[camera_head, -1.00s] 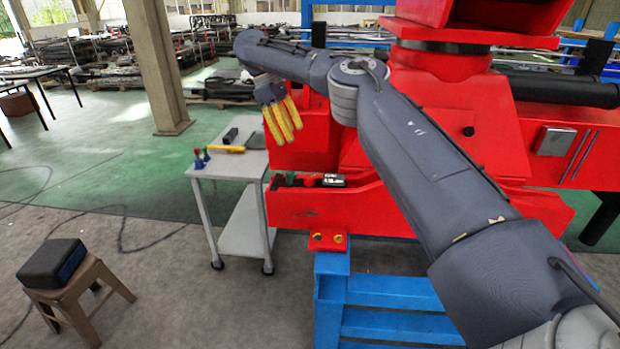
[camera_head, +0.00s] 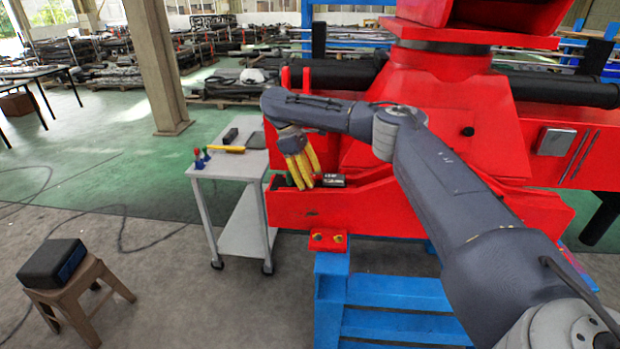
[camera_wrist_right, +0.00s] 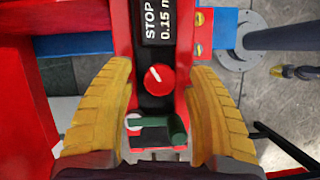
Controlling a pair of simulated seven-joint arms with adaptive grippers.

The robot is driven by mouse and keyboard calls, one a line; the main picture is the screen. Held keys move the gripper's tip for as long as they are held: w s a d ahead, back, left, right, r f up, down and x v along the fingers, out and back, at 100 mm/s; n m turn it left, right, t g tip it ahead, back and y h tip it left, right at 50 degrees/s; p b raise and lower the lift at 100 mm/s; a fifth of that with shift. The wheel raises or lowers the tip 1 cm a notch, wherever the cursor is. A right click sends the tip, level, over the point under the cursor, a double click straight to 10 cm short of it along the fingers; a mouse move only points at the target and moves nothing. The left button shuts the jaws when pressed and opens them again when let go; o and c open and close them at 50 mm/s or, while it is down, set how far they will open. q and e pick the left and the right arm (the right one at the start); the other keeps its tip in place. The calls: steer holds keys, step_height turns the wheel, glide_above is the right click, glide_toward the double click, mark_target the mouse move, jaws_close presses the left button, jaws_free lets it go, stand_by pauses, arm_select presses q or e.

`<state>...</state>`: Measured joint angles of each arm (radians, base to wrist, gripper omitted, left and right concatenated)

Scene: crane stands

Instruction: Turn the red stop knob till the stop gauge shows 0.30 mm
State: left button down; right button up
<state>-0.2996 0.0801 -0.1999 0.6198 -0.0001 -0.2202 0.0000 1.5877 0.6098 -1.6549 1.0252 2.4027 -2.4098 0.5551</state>
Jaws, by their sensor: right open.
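The red stop knob (camera_wrist_right: 159,79), round with a white pointer line, sits on a dark panel in the right wrist view. The stop gauge (camera_wrist_right: 158,22) above it reads "STOP 0.15 m", cut off at the edge; it also shows in the head view (camera_head: 331,180), too small to read. My right gripper (camera_wrist_right: 162,85) has yellow fingers, open, one on each side of the knob and apart from it. In the head view my right gripper (camera_head: 301,184) hangs fingers-down over the panel and hides the knob. My left gripper is not in view.
A green lever (camera_wrist_right: 165,128) lies just below the knob, between my fingers. A grey cart (camera_head: 230,166) with small tools stands to the left. A stool (camera_head: 68,292) bears a black box (camera_head: 52,264). The floor between them is clear apart from cables.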

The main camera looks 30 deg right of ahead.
steer(key=shift+s+d+f, duration=0.1)
steer(key=shift+d+f, duration=0.05)
steer(key=shift+f, duration=0.2)
jaws_close()
stand_by(0.4)
